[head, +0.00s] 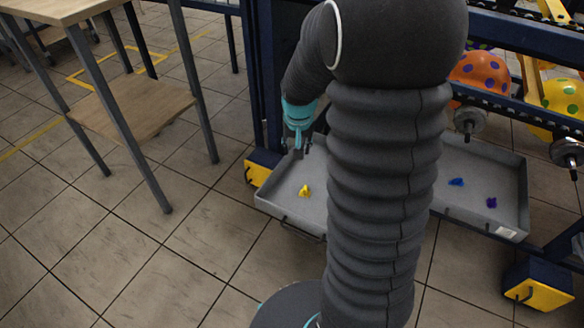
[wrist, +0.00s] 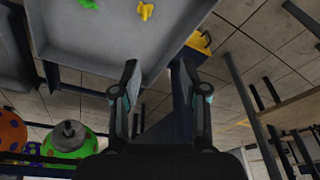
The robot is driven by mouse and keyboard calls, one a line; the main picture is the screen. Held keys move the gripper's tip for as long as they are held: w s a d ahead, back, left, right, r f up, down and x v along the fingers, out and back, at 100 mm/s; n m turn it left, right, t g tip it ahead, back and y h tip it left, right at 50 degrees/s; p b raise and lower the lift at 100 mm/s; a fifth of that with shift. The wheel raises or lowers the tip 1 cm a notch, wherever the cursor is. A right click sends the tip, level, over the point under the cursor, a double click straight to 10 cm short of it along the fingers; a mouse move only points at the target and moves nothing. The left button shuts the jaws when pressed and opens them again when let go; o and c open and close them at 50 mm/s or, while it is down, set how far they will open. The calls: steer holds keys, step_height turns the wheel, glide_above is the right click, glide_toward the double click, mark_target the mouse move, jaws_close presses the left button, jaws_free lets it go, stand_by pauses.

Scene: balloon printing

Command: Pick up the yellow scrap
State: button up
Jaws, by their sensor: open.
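The yellow scrap (head: 305,191) lies on the floor of the left grey tray (head: 283,209) in the head view. It also shows at the top of the wrist view (wrist: 146,11), beyond my fingertips. My gripper (head: 297,146) is above the back left of that tray, apart from the scrap. In the wrist view my gripper (wrist: 156,70) has its two fingers spread with nothing between them. A green scrap (wrist: 88,4) lies in the same tray in the wrist view; my arm hides this part of the tray in the head view.
Blue scrap (head: 456,182) and purple scrap (head: 491,202) lie in the right tray (head: 513,171). Dotted balloons, orange (head: 480,72) and yellow-green (head: 565,96), hang on the blue machine frame. A wooden table (head: 52,10) stands left. Tiled floor between is clear.

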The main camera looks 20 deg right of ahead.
steer(key=m+g, duration=0.1)
steer(key=m, duration=0.1)
glide_toward(305, 188)
steer(key=f, duration=0.6)
steer(key=w+d+f, duration=0.1)
steer(key=f, duration=0.3)
steer(key=shift+w, duration=0.1)
steer(key=c, duration=0.8)
